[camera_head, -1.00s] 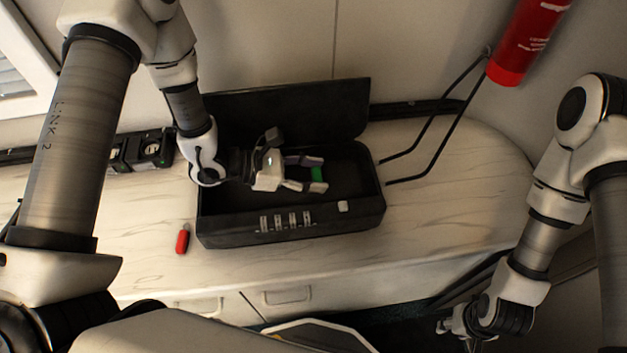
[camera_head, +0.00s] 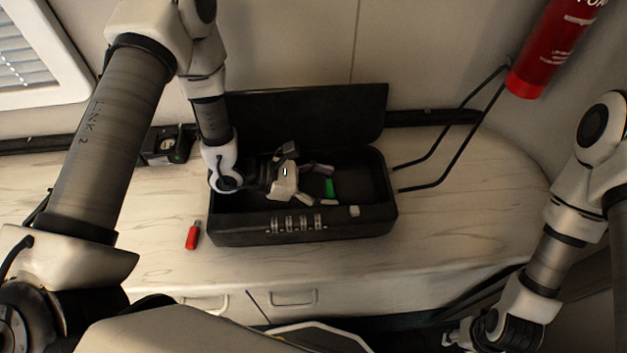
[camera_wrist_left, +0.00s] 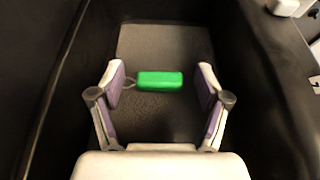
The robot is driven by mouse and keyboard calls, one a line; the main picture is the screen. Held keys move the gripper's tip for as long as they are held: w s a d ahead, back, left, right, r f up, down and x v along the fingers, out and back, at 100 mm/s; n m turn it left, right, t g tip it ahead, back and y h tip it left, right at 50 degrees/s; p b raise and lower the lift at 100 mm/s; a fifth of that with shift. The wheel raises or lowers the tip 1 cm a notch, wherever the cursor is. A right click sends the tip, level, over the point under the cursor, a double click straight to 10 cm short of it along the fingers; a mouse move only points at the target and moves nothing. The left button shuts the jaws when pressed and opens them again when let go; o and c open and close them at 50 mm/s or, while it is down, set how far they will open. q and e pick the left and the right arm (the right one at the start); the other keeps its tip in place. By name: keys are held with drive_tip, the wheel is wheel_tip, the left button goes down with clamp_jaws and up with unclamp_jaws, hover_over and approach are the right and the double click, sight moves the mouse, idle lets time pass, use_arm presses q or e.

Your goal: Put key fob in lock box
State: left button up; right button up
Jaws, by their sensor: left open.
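The black lock box (camera_head: 235,238) stands on the counter with its lid raised against the wall. A green key fob (camera_head: 330,188) with a small ring is inside it; in the left wrist view the fob (camera_wrist_left: 160,81) appears to lie on the grey floor of the box (camera_wrist_left: 165,43). My left gripper (camera_head: 324,184) reaches into the box. Its fingers (camera_wrist_left: 161,88) are open on either side of the fob, with a gap at each side. My right gripper (camera_head: 452,340) is low at the right, away from the box; its jaws are too small to read.
A red fob-like item (camera_head: 192,236) lies on the counter (camera_head: 130,235) left of the box. A dark socket unit (camera_head: 168,146) is by the wall. Black rails (camera_head: 465,140) and a red extinguisher (camera_head: 552,50) are at the right. The counter right of the box is clear.

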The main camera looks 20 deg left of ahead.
use_arm(q)
drive_tip(key=v, duration=1.1)
drive_tip(key=shift+d+r+p, duration=0.15)
drive_tip(key=shift+r+p, duration=0.05)
drive_tip(key=shift+p, duration=0.2)
drive_tip(key=shift+s+a, duration=0.25)
drive_tip(key=shift+a, duration=0.3)
